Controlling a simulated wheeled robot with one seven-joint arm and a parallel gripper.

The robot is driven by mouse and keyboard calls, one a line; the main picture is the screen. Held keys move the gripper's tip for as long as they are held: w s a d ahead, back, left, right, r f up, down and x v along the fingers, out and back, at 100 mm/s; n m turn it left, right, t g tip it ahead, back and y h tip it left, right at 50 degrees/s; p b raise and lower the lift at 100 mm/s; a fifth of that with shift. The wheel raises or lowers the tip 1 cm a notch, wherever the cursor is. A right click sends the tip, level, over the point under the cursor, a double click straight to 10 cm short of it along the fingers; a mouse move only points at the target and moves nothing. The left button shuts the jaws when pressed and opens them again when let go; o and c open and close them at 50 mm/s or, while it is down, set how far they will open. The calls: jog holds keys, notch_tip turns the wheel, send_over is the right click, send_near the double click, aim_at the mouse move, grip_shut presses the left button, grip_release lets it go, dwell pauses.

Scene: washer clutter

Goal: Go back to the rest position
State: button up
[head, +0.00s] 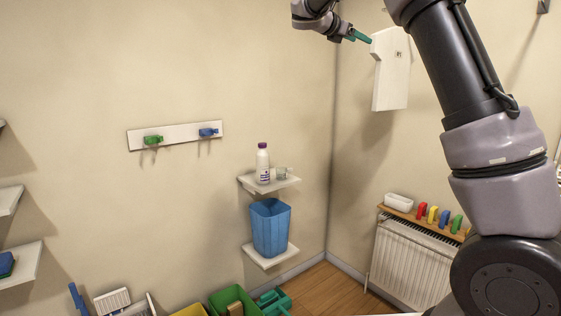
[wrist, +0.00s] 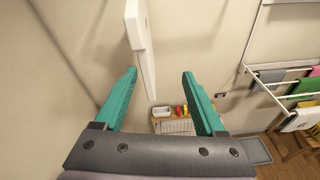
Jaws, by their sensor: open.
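My gripper (head: 358,36) shows at the top of the head view, at the end of my arm, beside a white wall-mounted panel (head: 391,75). In the wrist view my gripper (wrist: 160,82) has its two green fingers spread wide with nothing between them. The white panel also shows in the wrist view (wrist: 138,28), just beyond the left finger. I cannot tell whether the finger touches it.
A radiator (head: 408,262) stands below a wooden shelf with coloured pegs. A small shelf holds a white bottle (head: 262,163); a blue bin (head: 270,228) stands below. A drying rack (wrist: 280,85) with cloths is at right in the wrist view. Open air surrounds most of my arm.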

jog(key=s+d+f+m+g+y, duration=0.2)
jog(key=s+d+f+m+y, duration=0.3)
jog(key=s, duration=0.4)
jog(key=s+d+f+m+g+y, duration=0.25)
jog(key=s+d+f+m, duration=0.35)
jog(key=s, duration=0.3)
jog(key=s+a+f+m+y, duration=0.2)
jog(key=s+m, duration=0.3)
jog(key=s, duration=0.3)
jog(key=s+a+f+m+t+y, duration=0.1)
jog(key=s+a+f+m, duration=0.3)
jog(key=s, duration=0.4)
jog(key=s+a+f+m+t+y, duration=0.1)
jog(key=s+a+f+m+y, duration=0.2)
jog(key=s+m, duration=0.4)
jog(key=shift+s+a+f+y, duration=0.3)
jog(key=shift+s+a+y, duration=0.25)
jog(key=shift+a, duration=0.65)
